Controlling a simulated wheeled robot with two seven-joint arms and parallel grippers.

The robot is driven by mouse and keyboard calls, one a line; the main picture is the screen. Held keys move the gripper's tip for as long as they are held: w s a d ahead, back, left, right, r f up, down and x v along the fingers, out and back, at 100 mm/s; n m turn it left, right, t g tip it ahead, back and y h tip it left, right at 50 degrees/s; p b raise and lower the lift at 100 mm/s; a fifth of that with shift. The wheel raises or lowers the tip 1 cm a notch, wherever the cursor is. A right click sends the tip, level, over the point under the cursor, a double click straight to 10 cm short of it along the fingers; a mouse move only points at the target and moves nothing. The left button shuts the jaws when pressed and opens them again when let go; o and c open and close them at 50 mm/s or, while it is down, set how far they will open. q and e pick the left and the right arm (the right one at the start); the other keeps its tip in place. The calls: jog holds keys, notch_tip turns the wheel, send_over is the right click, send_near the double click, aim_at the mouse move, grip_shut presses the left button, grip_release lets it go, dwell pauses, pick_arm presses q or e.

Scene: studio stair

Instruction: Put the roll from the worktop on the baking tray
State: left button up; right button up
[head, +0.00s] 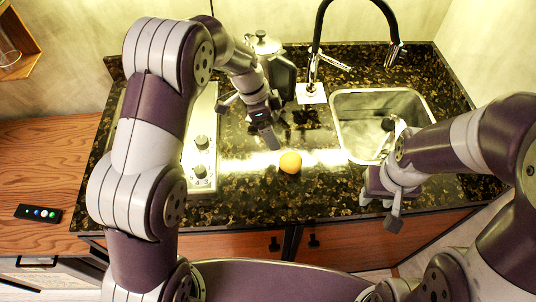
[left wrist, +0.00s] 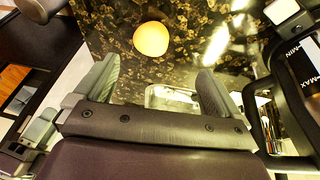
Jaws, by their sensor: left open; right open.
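The roll (head: 290,161) is a small round orange-yellow thing on the dark speckled worktop (head: 250,205), near the middle. It also shows in the left wrist view (left wrist: 151,38), beyond the fingertips and clear of them. My left gripper (head: 249,121) is open and empty, up and to the left of the roll; its spread fingers show in the left wrist view (left wrist: 154,80). My right gripper (head: 378,206) is open and empty at the worktop's front edge, right of the roll. I cannot make out a baking tray in either view.
A steel sink (head: 345,98) with a black tap (head: 318,45) lies right of the roll. A kettle (head: 264,42) stands behind my left gripper. A hob with knobs (head: 200,155) is at the left, partly hidden by my arm. A wooden surface (head: 45,155) carries a small dark panel (head: 38,213).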

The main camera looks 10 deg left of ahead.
pick_arm(q)
jog(key=m, duration=0.2)
jog(key=m+p, duration=0.2)
send_over(289, 158)
jog(key=w+a, duration=0.1)
jog(key=a, duration=0.1)
notch_tip(289, 158, down, 6)
jog(key=shift+w+d+r, duration=0.1)
jog(key=shift+d+r, duration=0.05)
jog(key=p+x, duration=0.1)
jog(key=x, duration=0.1)
jog(key=s+p+x, duration=0.1)
jog(key=x, duration=0.2)
jog(key=shift+w+f, duration=0.1)
jog(key=shift+f, duration=0.1)
jog(key=shift+c, duration=0.6)
jog(key=shift+h, duration=0.3)
jog(key=c, duration=1.1)
jog(key=shift+r, duration=0.15)
